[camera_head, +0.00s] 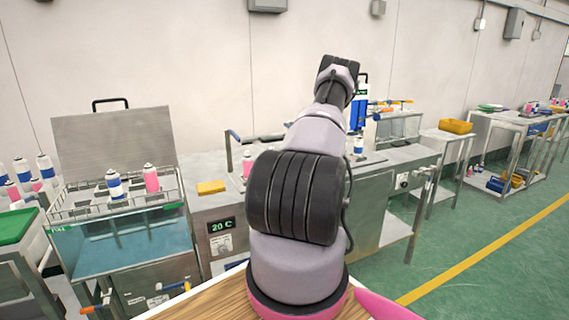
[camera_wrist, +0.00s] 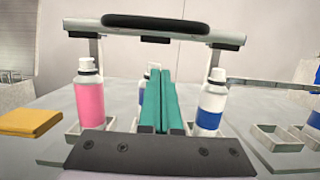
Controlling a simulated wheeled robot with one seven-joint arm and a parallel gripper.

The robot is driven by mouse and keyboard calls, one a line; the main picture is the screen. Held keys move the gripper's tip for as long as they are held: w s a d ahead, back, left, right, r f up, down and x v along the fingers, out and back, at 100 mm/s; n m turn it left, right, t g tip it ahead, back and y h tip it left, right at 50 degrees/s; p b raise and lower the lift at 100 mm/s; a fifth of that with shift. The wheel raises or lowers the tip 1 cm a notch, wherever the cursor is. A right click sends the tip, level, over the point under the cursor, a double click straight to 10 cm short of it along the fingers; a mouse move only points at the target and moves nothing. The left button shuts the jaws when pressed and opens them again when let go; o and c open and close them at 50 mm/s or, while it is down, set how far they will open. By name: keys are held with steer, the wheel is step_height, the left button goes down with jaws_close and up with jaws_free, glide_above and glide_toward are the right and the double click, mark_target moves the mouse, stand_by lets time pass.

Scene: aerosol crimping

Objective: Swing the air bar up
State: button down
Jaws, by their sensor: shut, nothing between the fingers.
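In the wrist view, the air bar (camera_wrist: 80,35) is a grey crossbar with a black padded grip (camera_wrist: 155,24), running across the top of the picture on two grey posts. My gripper (camera_wrist: 159,70) shows as two teal fingers pressed together with nothing between them. Its tips appear just below the middle of the crossbar; I cannot tell whether they touch it. A pink can (camera_wrist: 90,102) stands left of the fingers and a white-and-blue can (camera_wrist: 212,104) right of them. Another can is mostly hidden behind the fingers. In the head view my arm hides the gripper and most of this spot.
A yellow block (camera_wrist: 30,122) lies at left on the steel bench, also seen in the head view (camera_head: 211,187). Small open trays (camera_wrist: 278,138) are at right. A water bath (camera_head: 140,240) with cans in a rack and a raised lid (camera_head: 115,140) stands left of my arm.

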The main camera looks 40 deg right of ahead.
steer(key=shift+r, duration=1.9)
steer(key=shift+s, duration=0.1)
steer(key=shift+r, duration=0.1)
